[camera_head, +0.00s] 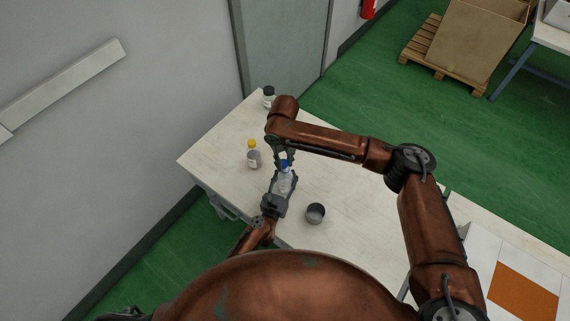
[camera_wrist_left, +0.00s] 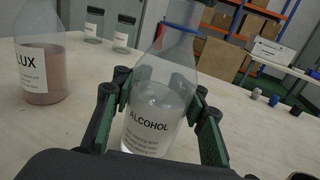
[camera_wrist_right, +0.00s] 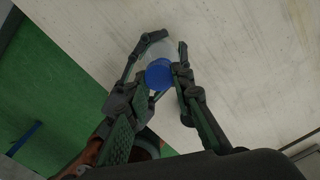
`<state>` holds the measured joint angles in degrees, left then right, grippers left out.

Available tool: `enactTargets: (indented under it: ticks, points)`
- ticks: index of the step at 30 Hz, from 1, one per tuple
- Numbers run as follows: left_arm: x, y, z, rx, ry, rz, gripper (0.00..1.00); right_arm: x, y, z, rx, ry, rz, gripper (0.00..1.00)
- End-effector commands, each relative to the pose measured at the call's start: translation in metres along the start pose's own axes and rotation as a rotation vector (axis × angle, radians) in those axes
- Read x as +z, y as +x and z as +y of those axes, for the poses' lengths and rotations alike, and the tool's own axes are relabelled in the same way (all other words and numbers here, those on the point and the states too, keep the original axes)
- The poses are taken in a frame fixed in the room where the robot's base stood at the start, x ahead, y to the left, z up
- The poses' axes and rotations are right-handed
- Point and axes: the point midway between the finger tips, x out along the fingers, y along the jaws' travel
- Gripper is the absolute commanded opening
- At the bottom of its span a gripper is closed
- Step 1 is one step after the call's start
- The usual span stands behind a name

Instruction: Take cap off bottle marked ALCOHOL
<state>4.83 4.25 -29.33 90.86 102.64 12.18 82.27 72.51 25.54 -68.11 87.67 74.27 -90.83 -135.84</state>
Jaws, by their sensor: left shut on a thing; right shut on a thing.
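The clear bottle marked ALCOHOL (camera_wrist_left: 152,118) stands upright on the table, partly filled with clear liquid. My left gripper (camera_wrist_left: 163,92) is shut around its body; in the head view the left gripper (camera_head: 282,184) holds it near the table's front edge. The blue cap (camera_wrist_right: 159,74) is at the bottle's top, between the fingers of my right gripper (camera_wrist_right: 166,78), which is shut on it from above. In the head view the right gripper (camera_head: 282,153) hides part of the cap (camera_head: 285,164). I cannot tell whether the cap is loosened.
A yellow-capped bottle (camera_head: 253,160), its label partly reading LUX (camera_wrist_left: 40,65), stands left of the ALCOHOL bottle. A grey cup (camera_head: 316,213) stands to the right. A dark-capped jar (camera_head: 269,98) is at the table's far corner. Small dark and blue objects (camera_wrist_left: 274,100) lie further right.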

Motion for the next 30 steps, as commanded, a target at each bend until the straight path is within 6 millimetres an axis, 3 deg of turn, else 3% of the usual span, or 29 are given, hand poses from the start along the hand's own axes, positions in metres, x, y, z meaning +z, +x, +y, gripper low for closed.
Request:
enactTargets:
  ticks: [17,27,30]
  points:
    - [0.001,0.001,0.002,0.004,-0.002,-0.002,0.0,-0.001,-0.008,-0.001,-0.002,0.0,0.005,0.0]
    - [0.001,0.001,0.002,0.005,-0.003,-0.002,0.0,-0.001,-0.043,-0.001,-0.002,0.001,0.004,0.0]
    - [0.001,0.001,0.002,0.005,-0.003,-0.002,0.0,-0.001,-0.045,-0.001,-0.003,0.001,0.006,0.0]
